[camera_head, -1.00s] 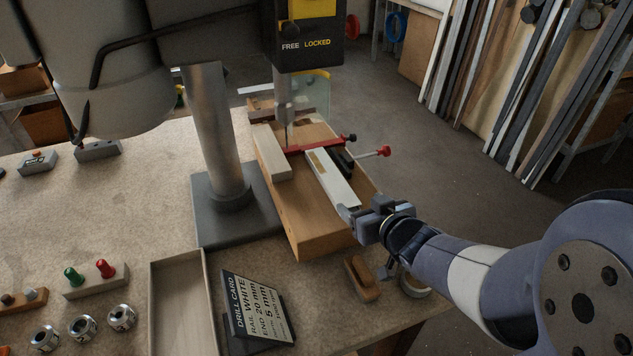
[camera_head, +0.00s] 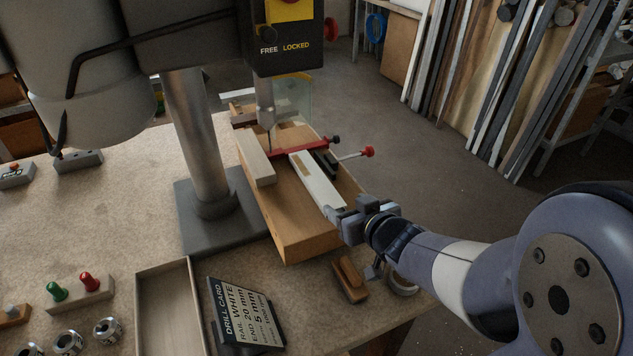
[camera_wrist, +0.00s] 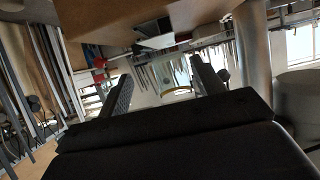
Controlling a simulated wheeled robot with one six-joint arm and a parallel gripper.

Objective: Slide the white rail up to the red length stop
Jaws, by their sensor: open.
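The white rail (camera_head: 322,184) lies lengthwise on the wooden fixture block (camera_head: 290,215) under the drill. Its far end is close to the red length stop (camera_head: 300,148), a red bar crossing the block. I cannot tell whether they touch. My gripper (camera_head: 338,215) is at the rail's near end, at the front right edge of the block. Its fingertips are hard to make out there, so contact with the rail is unclear. In the wrist view my two fingers (camera_wrist: 164,82) stand apart with nothing visible between them.
A pale fence block (camera_head: 256,158) lies left of the rail. A dark clamp with a red-knobbed lever (camera_head: 368,152) stands on its right. The drill column (camera_head: 200,140) rises at left. A drill card (camera_head: 243,312), an empty tray (camera_head: 170,268) and a wooden-handled brush (camera_head: 349,280) are in front.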

